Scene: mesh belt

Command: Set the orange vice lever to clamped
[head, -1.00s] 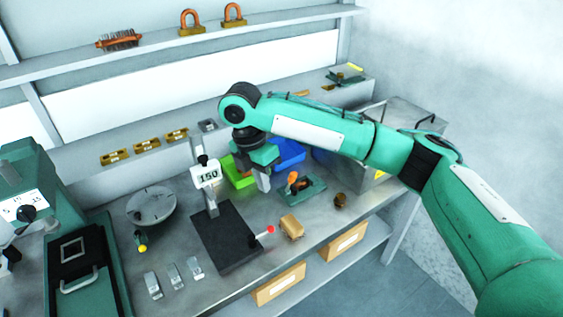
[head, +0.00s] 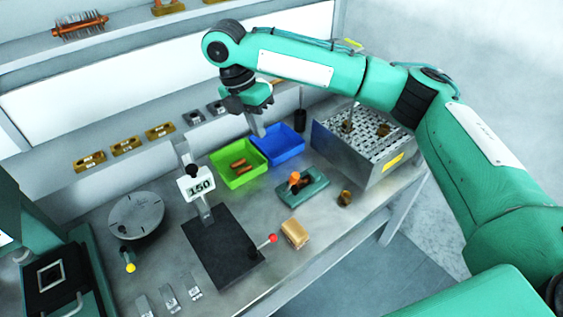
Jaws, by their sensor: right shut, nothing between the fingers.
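The small teal vice (head: 315,192) sits on the metal bench, right of the middle. Its orange lever (head: 294,177) sticks up at the vice's left side; I cannot tell from this view whether it is at clamped. My right gripper (head: 258,131) is shut and empty. It hangs above the back of the bench, up and to the left of the vice, and is apart from the lever. My left gripper is out of view.
A green bin (head: 225,177) holding brown parts and a blue bin (head: 290,148) stand behind the vice. A perforated metal box (head: 345,155) is to its right. A brown block (head: 295,233) and a black stand with a red-tipped handle (head: 225,255) are nearer the front.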

